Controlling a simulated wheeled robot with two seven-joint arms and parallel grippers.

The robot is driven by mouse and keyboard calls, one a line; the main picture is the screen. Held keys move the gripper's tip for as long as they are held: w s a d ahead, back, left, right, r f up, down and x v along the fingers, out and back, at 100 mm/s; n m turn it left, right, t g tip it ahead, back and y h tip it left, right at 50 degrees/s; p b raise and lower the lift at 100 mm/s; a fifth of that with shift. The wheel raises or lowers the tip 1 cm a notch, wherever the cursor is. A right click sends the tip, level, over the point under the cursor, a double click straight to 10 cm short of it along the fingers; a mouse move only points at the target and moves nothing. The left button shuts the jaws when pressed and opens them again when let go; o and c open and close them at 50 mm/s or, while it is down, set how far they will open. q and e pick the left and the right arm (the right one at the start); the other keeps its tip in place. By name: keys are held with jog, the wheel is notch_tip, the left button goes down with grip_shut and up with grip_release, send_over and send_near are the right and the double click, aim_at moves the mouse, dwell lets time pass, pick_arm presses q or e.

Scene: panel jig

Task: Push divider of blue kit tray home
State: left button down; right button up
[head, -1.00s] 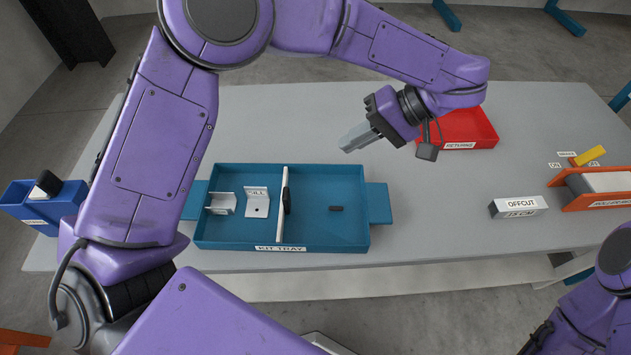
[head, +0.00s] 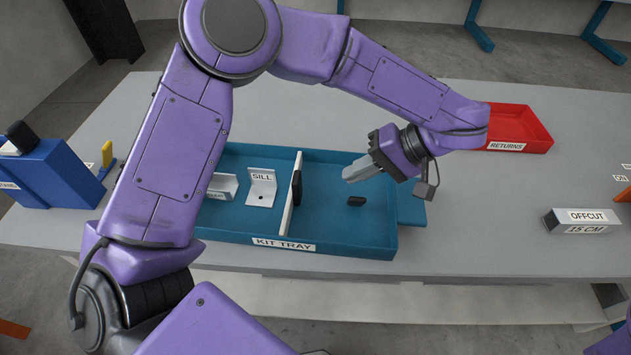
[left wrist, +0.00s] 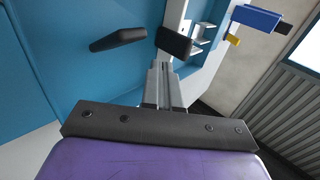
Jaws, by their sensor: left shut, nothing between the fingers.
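The blue kit tray (head: 330,239) lies on the grey table with its label on the front wall. A white divider (head: 291,195) stands across it, with a dark handle (head: 297,187) on its right face. In the left wrist view, the shut fingers (left wrist: 164,72) point toward a dark handle (left wrist: 174,42). My right gripper is not in view.
A white bracket labelled SILL (head: 261,187) and another white bracket (head: 222,187) stand in the left compartment. A red returns bin (head: 520,128) is at the back right. An offcut block (head: 580,221) lies right of the tray. A blue box (head: 55,175) stands at the left.

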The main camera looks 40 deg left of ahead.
aim_at(300, 187)
pick_arm(q)
jog(key=x, duration=0.6)
jog(key=shift+a+r+b, duration=0.1)
jog(key=shift+b, duration=0.25)
jog(key=shift+s+a+r, duration=0.1)
jog(key=shift+s+a, duration=0.15)
jog(key=shift+a, duration=0.25)
jog(key=shift+s+a+r, duration=0.1)
jog(key=shift+s+a, duration=0.15)
jog(key=shift+a, duration=0.3)
jog(key=shift+s+a, duration=0.3)
jog(key=shift+a, duration=0.2)
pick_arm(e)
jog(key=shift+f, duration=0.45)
